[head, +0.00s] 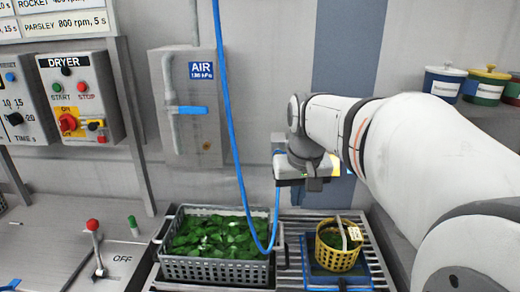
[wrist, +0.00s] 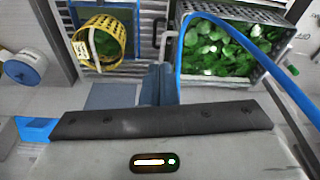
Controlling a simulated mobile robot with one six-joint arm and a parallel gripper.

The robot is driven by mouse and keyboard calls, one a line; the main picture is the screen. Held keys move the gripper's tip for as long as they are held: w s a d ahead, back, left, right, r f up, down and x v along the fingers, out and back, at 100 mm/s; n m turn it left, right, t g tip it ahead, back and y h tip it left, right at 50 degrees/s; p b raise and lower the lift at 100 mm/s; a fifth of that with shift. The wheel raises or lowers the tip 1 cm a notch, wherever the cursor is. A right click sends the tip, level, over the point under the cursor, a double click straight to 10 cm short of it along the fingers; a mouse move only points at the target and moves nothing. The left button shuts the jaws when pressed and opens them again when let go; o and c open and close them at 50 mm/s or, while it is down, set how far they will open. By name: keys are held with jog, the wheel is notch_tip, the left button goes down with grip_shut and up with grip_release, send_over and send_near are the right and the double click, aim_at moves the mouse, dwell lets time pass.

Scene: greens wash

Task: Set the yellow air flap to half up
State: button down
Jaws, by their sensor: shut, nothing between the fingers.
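No part is clearly identifiable as the yellow air flap. A small yellow patch (head: 336,166) shows beside my gripper's body in the head view, but I cannot tell whether it is the flap. The AIR box (head: 205,135) on the wall has a blue lever (head: 190,110) lying level. My gripper (wrist: 158,80) is shut and empty, pointing down over the rack in the wrist view. In the head view its body hangs right of the AIR box, and its fingertips are not clear.
A grey crate of greens (head: 215,270) and a yellow basket (head: 335,260) stand below. A blue hose (head: 232,140) hangs in front of the AIR box. The DRYER panel (head: 85,95) is at left; several lidded pots (head: 444,85) are at right.

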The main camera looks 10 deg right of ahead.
jog(key=w+d+r+m+p, duration=0.2)
jog(key=w+d+r+p, duration=0.1)
jog(key=w+d+r, duration=1.05)
jog(key=x, duration=0.7)
jog(key=a+x, duration=0.1)
jog(key=x, duration=0.3)
jog(key=shift+w+p, duration=0.25)
jog(key=shift+p, duration=0.05)
jog(key=f, duration=0.1)
jog(key=s+f, duration=0.1)
jog(key=shift+s+a+f, duration=0.2)
jog(key=shift+a+f, duration=0.1)
jog(key=shift+f, duration=0.1)
jog(key=shift+s+f, duration=0.3)
jog(key=shift+f, duration=0.25)
jog(key=shift+a, duration=0.1)
jog(key=shift+f, duration=0.1)
